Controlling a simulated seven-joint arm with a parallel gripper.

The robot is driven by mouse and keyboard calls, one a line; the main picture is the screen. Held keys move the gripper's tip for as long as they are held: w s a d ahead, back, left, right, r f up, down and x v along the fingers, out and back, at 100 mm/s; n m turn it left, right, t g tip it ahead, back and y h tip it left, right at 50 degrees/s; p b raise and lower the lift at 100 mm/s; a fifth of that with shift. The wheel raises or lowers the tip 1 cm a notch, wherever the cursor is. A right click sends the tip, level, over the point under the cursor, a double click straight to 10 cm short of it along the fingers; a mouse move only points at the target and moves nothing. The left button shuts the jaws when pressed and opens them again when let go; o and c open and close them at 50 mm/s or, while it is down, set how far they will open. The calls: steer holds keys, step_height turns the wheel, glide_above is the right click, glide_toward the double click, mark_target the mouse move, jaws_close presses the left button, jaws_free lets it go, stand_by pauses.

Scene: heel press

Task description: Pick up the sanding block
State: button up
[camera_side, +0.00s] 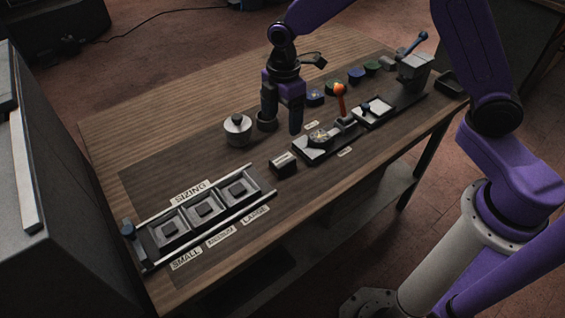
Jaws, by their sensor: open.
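A small dark block with a pale top (283,160) lies on the table between the sizing tray and the press fixture; it may be the sanding block, but its label is too small to read. My gripper (281,124) points down above the table, a little behind this block in the picture. Its two fingers are apart, and I see nothing held between them. A dark round cup stands by the left finger; I cannot tell whether they touch.
A lidded metal pot (238,130) stands left of my gripper. The sizing tray (150,243), with three compartments holding dark pieces, lies front left. The fixture with an orange-knobbed lever (340,90) is at right. A vise (413,70) and several coloured pieces stand farther back.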

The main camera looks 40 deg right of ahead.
glide_toward(282, 159)
steer(key=f, duration=0.5)
steer(key=shift+w+d, duration=0.15)
steer(key=shift+d, duration=0.2)
steer(key=shift+a+f, duration=0.15)
steer(key=shift+f, duration=1.25)
steer(key=shift+a+f, duration=0.1)
steer(key=shift+f, duration=1.25)
steer(key=c, duration=1.1)
